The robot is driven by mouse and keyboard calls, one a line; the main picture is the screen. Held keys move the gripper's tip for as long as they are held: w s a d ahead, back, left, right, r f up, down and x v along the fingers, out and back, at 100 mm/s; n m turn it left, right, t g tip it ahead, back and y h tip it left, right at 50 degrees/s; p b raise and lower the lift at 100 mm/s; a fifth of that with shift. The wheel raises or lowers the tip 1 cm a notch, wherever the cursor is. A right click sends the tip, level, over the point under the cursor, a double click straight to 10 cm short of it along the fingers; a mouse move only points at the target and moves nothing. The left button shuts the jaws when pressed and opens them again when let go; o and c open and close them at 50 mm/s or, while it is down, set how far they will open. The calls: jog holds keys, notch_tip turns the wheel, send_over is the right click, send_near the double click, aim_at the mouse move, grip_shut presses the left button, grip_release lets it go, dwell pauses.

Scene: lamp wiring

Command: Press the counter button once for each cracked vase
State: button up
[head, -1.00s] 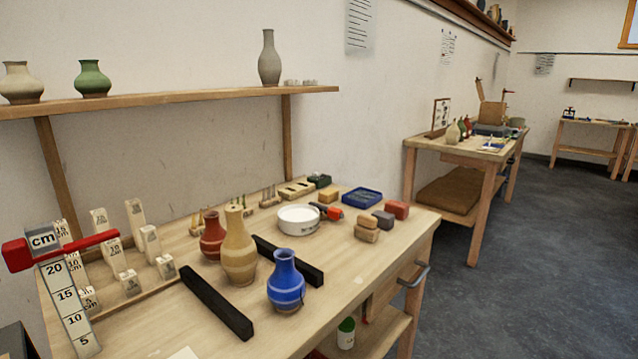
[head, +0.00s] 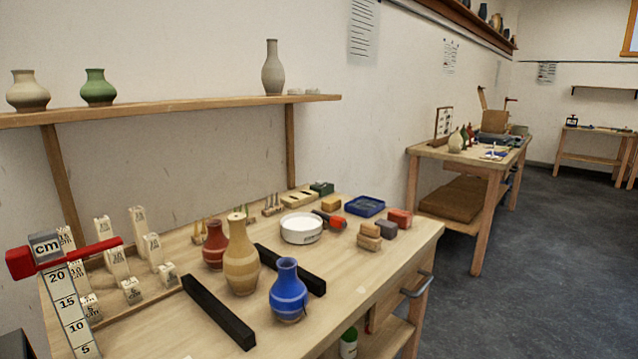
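Three vases stand on the near workbench: a red one (head: 215,246), a tall tan one (head: 241,260) and a blue one (head: 288,291) with lighter bands. On the wall shelf are a beige vase (head: 27,92), a green vase (head: 98,88) and a tall grey vase (head: 273,69). Small coloured vases (head: 457,141) stand on the farther bench. At this size I cannot tell which vases are cracked; a thin dark line shows low on the blue one. I cannot make out a counter button. My gripper is not in view.
Two black bars (head: 217,312) lie on the workbench (head: 372,272) around the vases. A white bowl (head: 301,229), blue tray (head: 364,206), blocks (head: 369,242) and a red-handled cm gauge (head: 68,290) are also there. Open floor (head: 540,235) lies to the right.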

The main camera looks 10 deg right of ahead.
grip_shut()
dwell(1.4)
